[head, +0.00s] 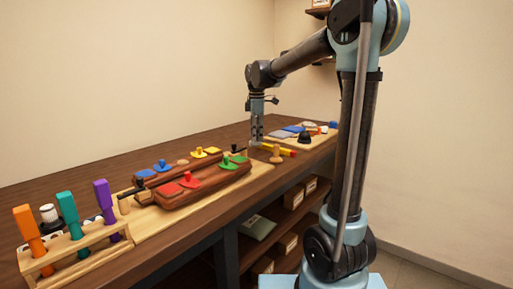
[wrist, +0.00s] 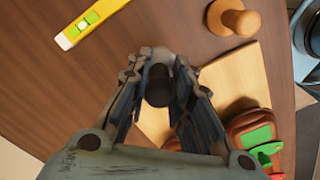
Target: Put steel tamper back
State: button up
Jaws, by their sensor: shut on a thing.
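My gripper (head: 256,132) hangs upright over the far part of the bench in the head view. In the wrist view my gripper (wrist: 160,76) is shut on the steel tamper (wrist: 157,88). Its dark handle lies between the fingers and its blurred grey head shows past the fingertips. In the head view the tamper is too small to make out clearly. The wrist view shows brown bench top and the edge of a pale wooden board (wrist: 242,78) around the held tamper. I cannot tell whether the tamper touches the bench.
A wooden knobbed tool (wrist: 233,18) and a yellow level (wrist: 92,22) lie close by. Brown blocks with coloured knobs (head: 205,188) sit on the pale board. A rack of coloured-handled tools (head: 75,240) stands at the near left. Leather pieces lie on a far board (head: 312,142).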

aim_at(257, 144)
jog(key=shift+d+f, duration=0.1)
jog(key=shift+f, duration=2.2)
jog(key=o, duration=0.9)
jog(key=shift+f, duration=0.1)
